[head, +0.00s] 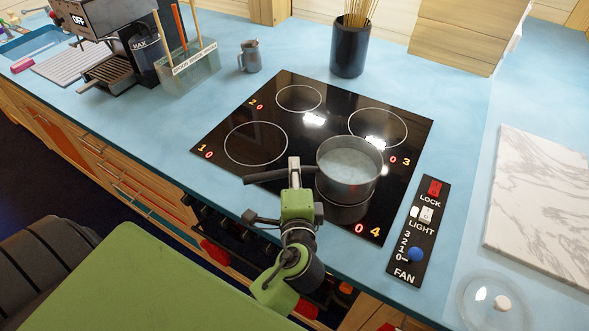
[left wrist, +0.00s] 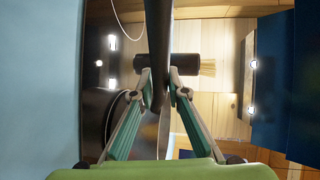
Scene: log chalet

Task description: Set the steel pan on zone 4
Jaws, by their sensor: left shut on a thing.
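The steel pan (head: 350,170) is over the right front part of the black glass hob (head: 322,128), upright, its dark handle (head: 262,178) pointing left. Its reflection shows below it, and it looks held a little above the glass. My left gripper (head: 294,172) is shut on the handle. In the left wrist view the handle (left wrist: 158,45) runs between the fingertips of my left gripper (left wrist: 158,82). My right gripper is not in view.
A control panel (head: 418,231) with switches and a blue knob lies right of the hob. A glass lid (head: 496,302) and a marble board (head: 545,205) are farther right. A small jug (head: 250,56) and a dark utensil pot (head: 350,48) stand behind the hob. The left zones are bare.

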